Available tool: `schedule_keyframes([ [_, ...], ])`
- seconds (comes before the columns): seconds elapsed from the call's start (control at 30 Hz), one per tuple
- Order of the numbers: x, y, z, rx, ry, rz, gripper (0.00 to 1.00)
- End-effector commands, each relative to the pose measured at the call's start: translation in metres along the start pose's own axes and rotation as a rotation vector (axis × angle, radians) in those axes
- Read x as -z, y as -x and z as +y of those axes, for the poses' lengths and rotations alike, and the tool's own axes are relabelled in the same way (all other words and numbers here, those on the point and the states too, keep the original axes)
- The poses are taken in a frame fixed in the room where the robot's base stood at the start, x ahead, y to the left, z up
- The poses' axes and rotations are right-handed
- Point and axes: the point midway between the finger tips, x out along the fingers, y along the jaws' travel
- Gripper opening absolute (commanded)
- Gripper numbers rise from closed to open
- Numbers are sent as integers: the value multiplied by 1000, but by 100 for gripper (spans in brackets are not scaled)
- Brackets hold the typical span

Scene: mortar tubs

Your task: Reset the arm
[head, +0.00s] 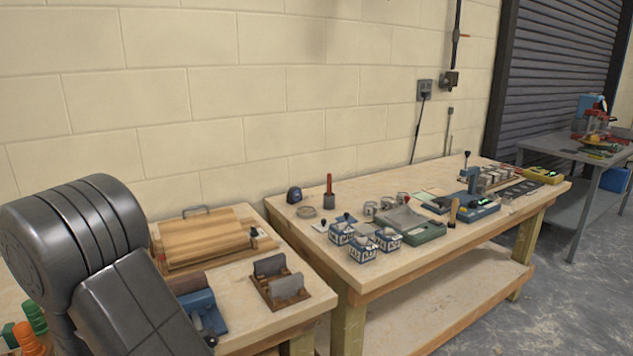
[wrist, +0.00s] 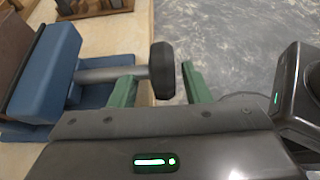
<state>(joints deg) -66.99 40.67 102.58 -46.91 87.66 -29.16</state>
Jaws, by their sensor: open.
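My gripper (wrist: 160,90) shows in the wrist view with its two green fingers apart and nothing held between them. A black knob (wrist: 162,70) on a grey rod appears in the gap between the fingertips; whether either finger touches it I cannot tell. The rod comes out of a blue clamp-like block (wrist: 48,72) at the left. In the head view the same blue block (head: 203,312) sits near the front edge of the near bench. My dark arm fills the lower left of the head view, and my gripper is hidden there.
The near bench (head: 245,330) also holds a slatted wooden piece (head: 205,238) and a wooden rack with grey plates (head: 280,283). A second bench (head: 350,268) carries several blue-and-white tubs (head: 362,249) and tools. Concrete floor (wrist: 230,35) lies open beyond the bench edge.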

Motion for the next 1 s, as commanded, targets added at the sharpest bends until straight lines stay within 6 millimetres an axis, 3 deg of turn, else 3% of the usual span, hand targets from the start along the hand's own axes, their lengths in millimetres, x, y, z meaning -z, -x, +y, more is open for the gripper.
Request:
schedule_keyframes([
  [0.47,0,7,0,-1,0,-2,43],
  [0.67,0,37,1,-4,-3,1,43],
  [1.0,0,105,1,-4,-2,1,43],
])
